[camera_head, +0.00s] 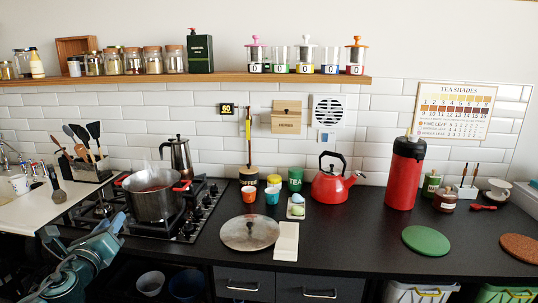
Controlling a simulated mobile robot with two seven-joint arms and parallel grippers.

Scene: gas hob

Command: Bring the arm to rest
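My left arm comes in at the lower left, in front of the hob's front edge. Its gripper (82,244) is low in the picture, apart from the pot; its fingers are too small and dark to tell open from shut. No object shows in it. My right gripper is not in view. A steel pot (152,198) with red handles and reddish contents stands on the gas hob (186,229), with steam over it. A moka pot (178,157) stands behind it on the hob.
Cups, a red kettle (332,186) and a tall red flask (403,176) stand further back. A green mat (426,241) lies right. The counter's middle right is clear.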

